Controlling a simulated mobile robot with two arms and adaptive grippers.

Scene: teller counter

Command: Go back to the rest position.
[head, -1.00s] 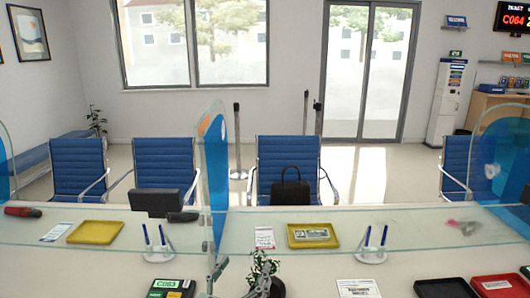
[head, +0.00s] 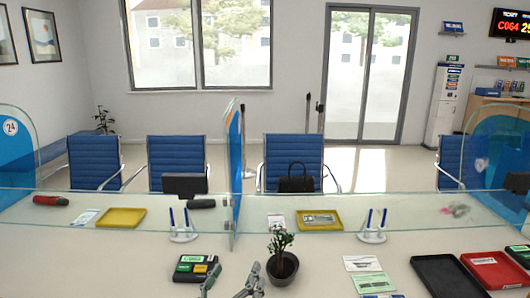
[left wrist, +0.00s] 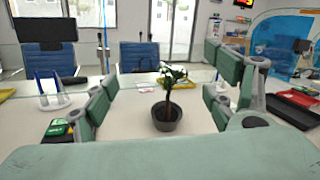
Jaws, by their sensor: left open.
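My left gripper (head: 231,281) shows at the bottom edge of the head view, with only its finger ends in sight over the near counter. It is open and empty. In the left wrist view its two green-padded fingers (left wrist: 160,88) stand wide apart. A small plant in a dark pot (head: 284,266) stands just right of the gripper in the head view. In the left wrist view the potted plant (left wrist: 166,118) appears between the fingers, standing on the counter beyond them. My right gripper is in neither view.
The near counter (head: 130,265) is largely bare at left. A black and green card tray (head: 196,268) lies left of the gripper. A black tray (head: 440,275) and a red tray (head: 493,270) lie at right. A glass divider (head: 234,170) and pen stands (head: 183,236) stand farther back.

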